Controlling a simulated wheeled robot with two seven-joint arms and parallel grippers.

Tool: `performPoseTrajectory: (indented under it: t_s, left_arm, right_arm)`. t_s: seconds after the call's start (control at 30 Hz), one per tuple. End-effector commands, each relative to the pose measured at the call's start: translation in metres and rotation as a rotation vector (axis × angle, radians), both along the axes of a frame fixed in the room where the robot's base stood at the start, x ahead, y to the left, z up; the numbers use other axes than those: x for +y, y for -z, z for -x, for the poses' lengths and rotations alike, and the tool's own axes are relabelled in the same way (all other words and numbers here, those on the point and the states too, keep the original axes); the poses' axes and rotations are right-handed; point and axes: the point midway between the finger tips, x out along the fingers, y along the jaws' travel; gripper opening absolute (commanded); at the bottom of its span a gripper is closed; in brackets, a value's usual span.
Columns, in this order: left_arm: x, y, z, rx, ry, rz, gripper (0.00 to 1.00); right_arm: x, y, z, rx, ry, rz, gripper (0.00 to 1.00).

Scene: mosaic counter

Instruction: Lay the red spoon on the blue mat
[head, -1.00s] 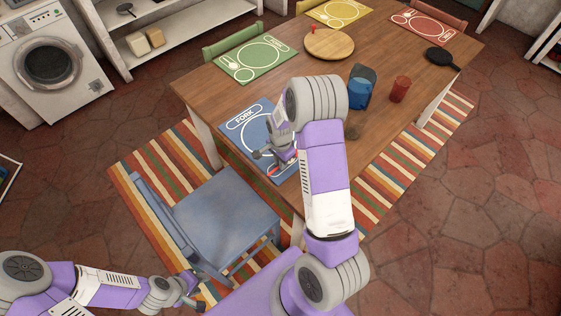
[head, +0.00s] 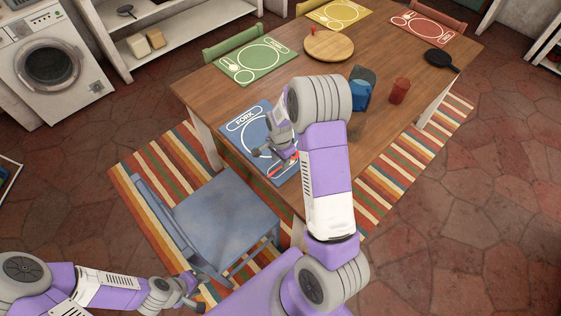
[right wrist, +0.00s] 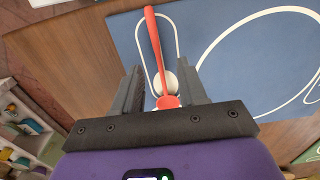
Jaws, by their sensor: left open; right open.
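The red spoon (right wrist: 157,50) lies over the blue mat (right wrist: 215,60) in the right wrist view, its handle along the mat's printed white spoon outline. Its bowl is nearest my gripper and partly hidden by the gripper body. In the head view a bit of the spoon (head: 275,173) shows at the near part of the blue mat (head: 238,136). My right gripper (right wrist: 162,78) is open, with its fingers on either side of the spoon's lower end, apart from it. My left gripper (head: 197,301) is open and empty, low beside the chair.
The wooden table (head: 215,88) also holds a green mat (head: 243,66), a round board (head: 329,46), a blue container (head: 362,90), a red cup (head: 400,90) and a black pan (head: 440,59). A blue chair (head: 218,222) stands at the near side.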

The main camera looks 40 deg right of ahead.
Motion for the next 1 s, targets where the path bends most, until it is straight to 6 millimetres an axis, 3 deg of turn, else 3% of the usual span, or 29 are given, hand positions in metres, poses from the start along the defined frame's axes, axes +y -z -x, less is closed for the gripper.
performPoseTrajectory:
  t_s: [0.1, 0.3, 0.5, 0.67, 0.77, 0.83, 1.0]
  left_arm:
    - [0.0, -0.008, 0.0, 0.0, 0.0, 0.0, 0.43]
    - [0.0, -0.017, 0.0, 0.0, 0.0, 0.0, 0.43]
    - [0.0, -0.021, 0.0, 0.0, 0.0, 0.0, 0.43]
    - [0.0, -0.022, 0.0, 0.0, 0.0, 0.0, 0.43]
    - [0.0, -0.022, 0.0, 0.0, 0.0, 0.0, 0.43]
    - [0.0, -0.022, 0.0, 0.0, 0.0, 0.0, 0.43]
    - [0.0, -0.021, 0.0, 0.0, 0.0, 0.0, 0.43]
  right_arm:
    - [0.0, -0.031, -0.001, -0.006, -0.001, 0.001, 0.42]
    - [0.0, -0.073, -0.001, -0.004, -0.001, 0.001, 0.42]
    - [0.0, -0.096, 0.0, -0.001, -0.001, 0.0, 0.42]
    - [0.001, -0.101, 0.0, 0.0, -0.001, -0.001, 0.42]
    - [0.01, -0.088, 0.002, 0.003, -0.053, -0.013, 0.42]
    - [0.03, -0.064, 0.006, 0.0, -0.155, -0.038, 0.42]
    - [0.114, 0.021, 0.042, -0.047, -0.57, -0.149, 0.42]
